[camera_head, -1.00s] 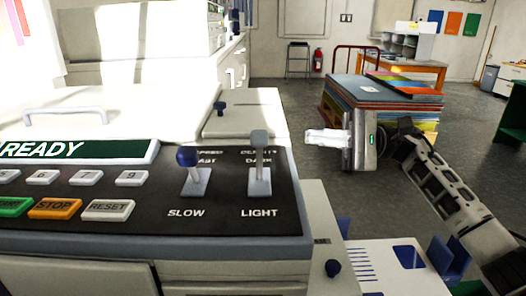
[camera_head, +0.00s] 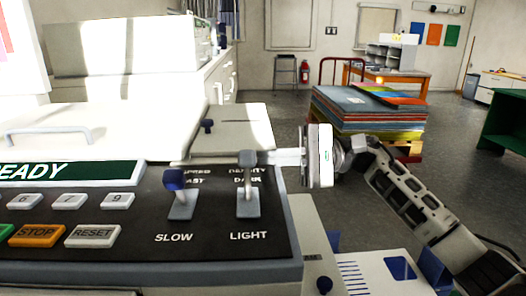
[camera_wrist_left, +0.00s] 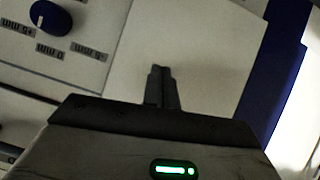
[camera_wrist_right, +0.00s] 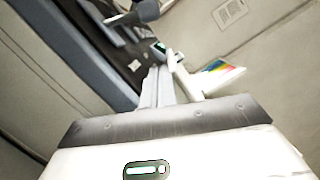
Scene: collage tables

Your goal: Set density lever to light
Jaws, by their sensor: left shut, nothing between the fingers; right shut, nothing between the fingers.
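The density lever (camera_head: 248,183) is a grey lever on the machine's dark panel, between the labels DARK above and LIGHT below. Its grey knob (camera_head: 247,159) stands up, in front of the upper lettering. My right gripper (camera_head: 270,157) comes in from the right, with shut, empty fingers at the height of the knob and right beside it; I cannot tell whether they touch. In the right wrist view its closed fingers (camera_wrist_right: 158,86) point toward the panel and levers. My left gripper (camera_wrist_left: 162,76) is shut and empty over a pale surface; it is not in the head view.
The blue-knobbed speed lever (camera_head: 175,181) stands just left of the density lever. Buttons and a READY display (camera_head: 75,173) lie further left. A stack of coloured paper (camera_head: 366,112) stands behind my right gripper. A blue dial (camera_wrist_left: 50,17) is near my left gripper.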

